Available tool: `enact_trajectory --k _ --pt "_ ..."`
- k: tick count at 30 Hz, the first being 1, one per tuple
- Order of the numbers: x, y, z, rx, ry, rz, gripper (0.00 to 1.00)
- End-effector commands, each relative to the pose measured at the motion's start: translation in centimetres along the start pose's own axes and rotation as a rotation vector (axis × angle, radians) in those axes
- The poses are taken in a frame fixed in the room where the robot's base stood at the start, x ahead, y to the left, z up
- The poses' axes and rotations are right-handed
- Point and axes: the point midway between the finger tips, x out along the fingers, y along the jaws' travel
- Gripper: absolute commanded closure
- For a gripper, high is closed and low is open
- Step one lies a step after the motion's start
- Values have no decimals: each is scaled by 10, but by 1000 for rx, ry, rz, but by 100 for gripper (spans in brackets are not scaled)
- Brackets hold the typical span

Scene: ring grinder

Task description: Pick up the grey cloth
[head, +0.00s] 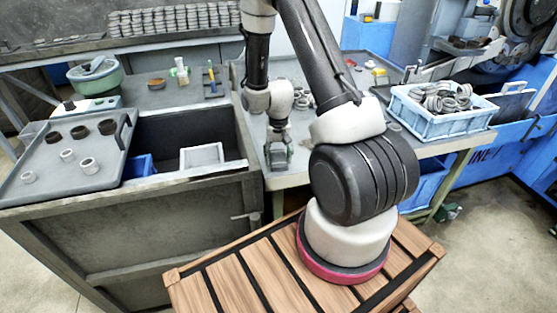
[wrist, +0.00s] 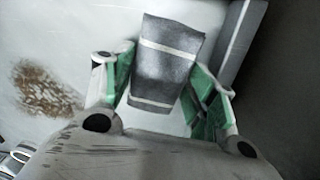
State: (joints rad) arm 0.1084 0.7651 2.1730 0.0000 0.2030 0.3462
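The grey cloth (wrist: 168,68) has pale stripes and shows in the wrist view between the green-padded fingers of my gripper (wrist: 160,92). The left finger is close to the cloth's left edge; I cannot tell whether it touches. A pale gap shows between the cloth's lower part and the right finger. The fingers stand wide apart, so my gripper looks open around the cloth. In the head view my gripper (head: 278,158) points down at the left front edge of the middle table. The cloth is hard to make out there.
A blue crate (head: 430,125) of metal rings stands on the table (head: 300,175) to the right. Left of my gripper is a dark bench (head: 160,125) with an open bay and a grey tray (head: 50,165) of rings. A raised edge (wrist: 242,40) runs beside the right finger.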

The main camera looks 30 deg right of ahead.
Motion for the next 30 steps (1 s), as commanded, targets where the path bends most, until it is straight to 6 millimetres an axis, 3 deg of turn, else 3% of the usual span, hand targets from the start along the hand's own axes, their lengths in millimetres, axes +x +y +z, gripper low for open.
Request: enact_trajectory --k 11,17,24,30 --pt "-6 0 0 0 1 0 61" --pt "-33 0 -1 0 3 -1 61" --pt "-79 0 0 0 3 -1 61" --pt "-98 0 0 0 0 0 61"
